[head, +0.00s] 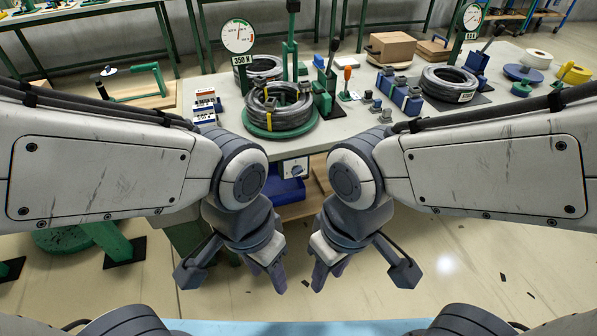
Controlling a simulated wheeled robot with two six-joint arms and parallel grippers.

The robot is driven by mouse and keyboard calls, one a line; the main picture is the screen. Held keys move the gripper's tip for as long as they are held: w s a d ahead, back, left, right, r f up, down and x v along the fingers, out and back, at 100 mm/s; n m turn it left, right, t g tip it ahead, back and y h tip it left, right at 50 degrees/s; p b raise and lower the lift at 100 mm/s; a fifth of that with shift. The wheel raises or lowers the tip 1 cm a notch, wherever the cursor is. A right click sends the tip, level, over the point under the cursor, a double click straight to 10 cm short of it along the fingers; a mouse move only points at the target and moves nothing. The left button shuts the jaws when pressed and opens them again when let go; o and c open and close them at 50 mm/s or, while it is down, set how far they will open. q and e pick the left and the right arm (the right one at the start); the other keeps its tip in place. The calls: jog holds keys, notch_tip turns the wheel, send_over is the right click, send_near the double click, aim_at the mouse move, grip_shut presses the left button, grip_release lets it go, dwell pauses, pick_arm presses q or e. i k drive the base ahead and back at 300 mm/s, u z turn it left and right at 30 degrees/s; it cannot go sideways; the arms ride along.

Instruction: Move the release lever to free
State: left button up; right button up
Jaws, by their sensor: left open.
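A lever with a dark grip (333,50) rises from a green block (324,92) on the grey table, just right of the middle hose coil. It leans slightly right at the top. A shorter lever with an orange grip (347,72) stands to its right. I cannot tell from any marking which one is the release lever. The middle coil (280,108) of black hose lies on a green round base. My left gripper (266,274) is open and empty, pointing down in front of the table. My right gripper (330,274) hangs beside it, empty; its finger gap is unclear. Both are well away from the levers.
A dial gauge (238,37) and a green post (290,45) stand behind the middle coil. Blue blocks (400,92) and another coil (448,80) lie to the right. Small labelled boxes (205,105) sit left. The floor before the table is mostly clear.

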aim_at(348, 70)
jog(key=z, duration=0.6)
jog(key=i, duration=1.55)
jog(key=u, duration=0.4)
